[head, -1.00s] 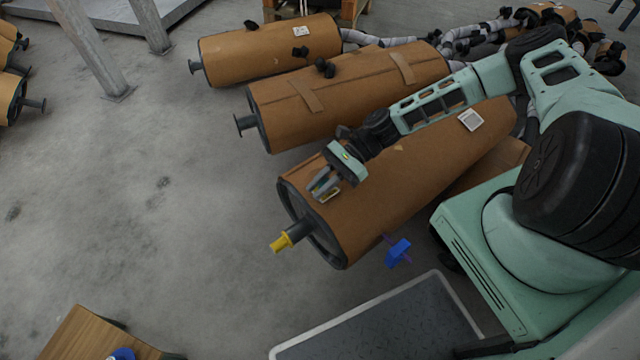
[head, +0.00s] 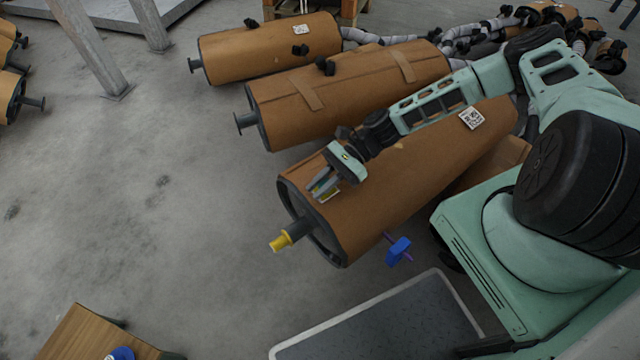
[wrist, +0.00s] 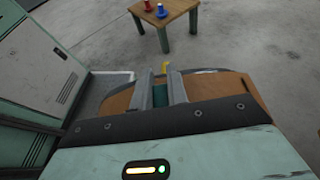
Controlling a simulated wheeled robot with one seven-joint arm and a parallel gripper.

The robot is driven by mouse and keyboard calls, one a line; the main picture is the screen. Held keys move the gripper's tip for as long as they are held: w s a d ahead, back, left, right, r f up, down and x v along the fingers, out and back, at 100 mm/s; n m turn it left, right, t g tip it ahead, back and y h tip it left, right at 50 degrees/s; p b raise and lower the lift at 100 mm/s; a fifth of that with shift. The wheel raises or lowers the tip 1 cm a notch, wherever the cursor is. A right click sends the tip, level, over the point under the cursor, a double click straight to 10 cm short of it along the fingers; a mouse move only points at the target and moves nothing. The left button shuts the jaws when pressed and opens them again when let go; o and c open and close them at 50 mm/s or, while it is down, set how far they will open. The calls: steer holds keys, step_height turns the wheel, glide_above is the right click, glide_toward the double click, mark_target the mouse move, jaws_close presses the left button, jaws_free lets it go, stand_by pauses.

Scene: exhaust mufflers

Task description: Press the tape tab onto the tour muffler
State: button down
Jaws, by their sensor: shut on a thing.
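The tour muffler (head: 410,190) is the nearest large brown cylinder, lying on its side with a grey pipe and yellow cap (head: 281,242) at its near end. My gripper (head: 322,190) is over the upper side of that near end, its fingers close to the wrap. I cannot tell whether the tab touches the muffler.
Two more brown mufflers (head: 350,90) (head: 270,48) lie behind. A blue clamp-like part (head: 398,252) is beside the near muffler. A grey platform (head: 380,320) is at the front. A wooden table (head: 95,335) stands front left.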

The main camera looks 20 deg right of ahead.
stand_by(0.5)
steer(key=shift+r+p, duration=3.2)
steer(key=shift+r, duration=0.3)
